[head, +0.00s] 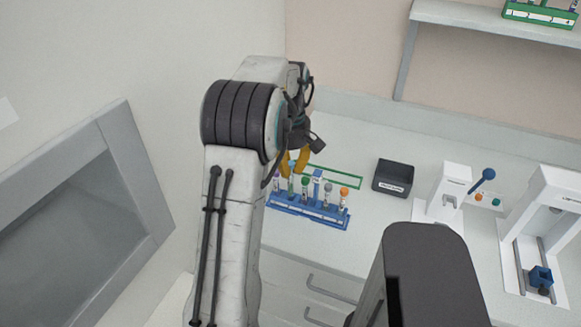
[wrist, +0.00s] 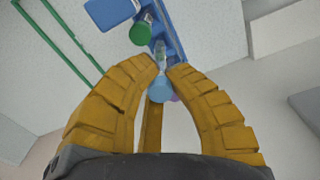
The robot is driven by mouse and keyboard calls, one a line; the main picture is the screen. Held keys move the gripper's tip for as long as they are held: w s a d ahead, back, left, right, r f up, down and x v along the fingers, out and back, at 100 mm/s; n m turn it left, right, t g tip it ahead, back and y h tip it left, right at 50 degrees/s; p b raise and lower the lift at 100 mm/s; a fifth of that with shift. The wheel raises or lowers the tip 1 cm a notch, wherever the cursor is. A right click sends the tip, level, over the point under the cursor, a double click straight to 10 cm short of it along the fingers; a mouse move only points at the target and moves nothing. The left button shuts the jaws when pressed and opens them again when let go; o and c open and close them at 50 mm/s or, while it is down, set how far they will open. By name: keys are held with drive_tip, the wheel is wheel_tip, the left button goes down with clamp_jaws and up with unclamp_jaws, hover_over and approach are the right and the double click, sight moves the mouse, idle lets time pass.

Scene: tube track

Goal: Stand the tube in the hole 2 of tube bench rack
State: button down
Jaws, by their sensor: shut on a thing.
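The blue tube bench rack (head: 300,210) stands on the counter with several capped tubes in it. Its blue body also shows at the top of the wrist view (wrist: 172,30). My gripper (head: 295,165) is over the rack's left part. In the wrist view its yellow fingers (wrist: 160,72) are shut on a tube with a light blue cap (wrist: 159,90). The tube's clear body points toward the rack; I cannot tell whether its lower end is inside a hole. A green-capped tube (wrist: 141,34) and a partly hidden purple cap (wrist: 176,98) are close by. Hole numbers are unreadable.
A green outline (head: 345,178) lies on the counter behind the rack. A dark box (head: 393,177) and white devices (head: 447,190) stand to the right. A green rack (head: 540,14) is on the upper shelf. Some counter between rack and box is clear.

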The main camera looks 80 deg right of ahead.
drive_tip(key=shift+f+b, duration=0.7)
drive_tip(key=shift+f, duration=0.55)
idle(0.6)
drive_tip(key=c, duration=1.3)
unclamp_jaws()
drive_tip(key=shift+o, duration=0.2)
drive_tip(key=shift+r, duration=0.1)
wheel_tip(320, 180, up, 12)
drive_tip(key=shift+f, duration=0.1)
idle(0.5)
idle(0.4)
